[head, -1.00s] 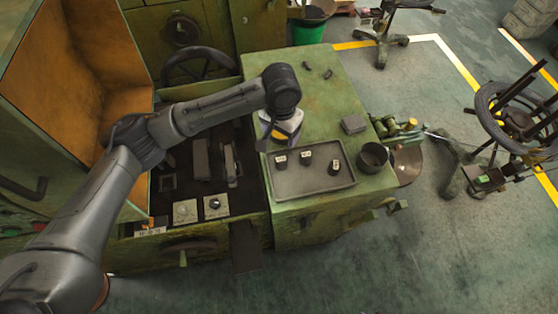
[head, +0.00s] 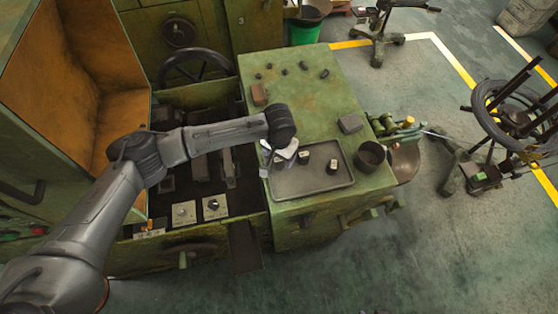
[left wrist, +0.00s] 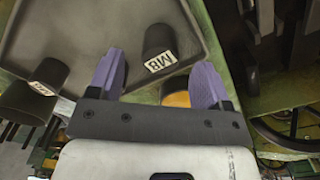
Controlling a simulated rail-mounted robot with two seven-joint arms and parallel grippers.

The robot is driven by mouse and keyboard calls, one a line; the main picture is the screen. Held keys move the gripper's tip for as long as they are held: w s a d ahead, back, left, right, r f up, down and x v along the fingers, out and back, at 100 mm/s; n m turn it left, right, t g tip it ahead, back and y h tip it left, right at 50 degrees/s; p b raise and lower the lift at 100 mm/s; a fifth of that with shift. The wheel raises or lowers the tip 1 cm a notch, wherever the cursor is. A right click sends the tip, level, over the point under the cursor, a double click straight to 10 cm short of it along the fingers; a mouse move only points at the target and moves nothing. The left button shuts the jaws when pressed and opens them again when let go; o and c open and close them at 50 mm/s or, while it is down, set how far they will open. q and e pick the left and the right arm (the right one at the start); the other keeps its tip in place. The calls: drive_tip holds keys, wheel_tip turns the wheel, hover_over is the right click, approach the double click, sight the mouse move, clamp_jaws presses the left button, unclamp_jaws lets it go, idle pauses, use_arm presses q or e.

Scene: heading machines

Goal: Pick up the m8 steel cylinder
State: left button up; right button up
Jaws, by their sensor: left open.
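The M8 steel cylinder (left wrist: 158,44) is dark, with a white label reading M8, and shows in the left wrist view beyond the fingertips, roughly in line with the gap. My left gripper (left wrist: 160,68) has two purple fingers spread apart, with nothing held. In the head view my left gripper (head: 280,152) is over the left end of the grey tray (head: 310,188) and hides much of what is there. Two dark labelled cylinders show beside it, one in the middle (head: 303,157) and one to the right (head: 332,166). My right gripper is not in view.
A dark round cup (head: 371,156) stands right of the tray. Open machine bays lie left. The bench middle is clear.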

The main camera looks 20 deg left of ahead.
use_arm(q)
drive_tip(key=shift+f, duration=1.1)
drive_tip(key=c, duration=1.2)
drive_tip(key=shift+r, duration=0.1)
drive_tip(key=shift+c, duration=0.3)
drive_tip(key=shift+r, duration=0.1)
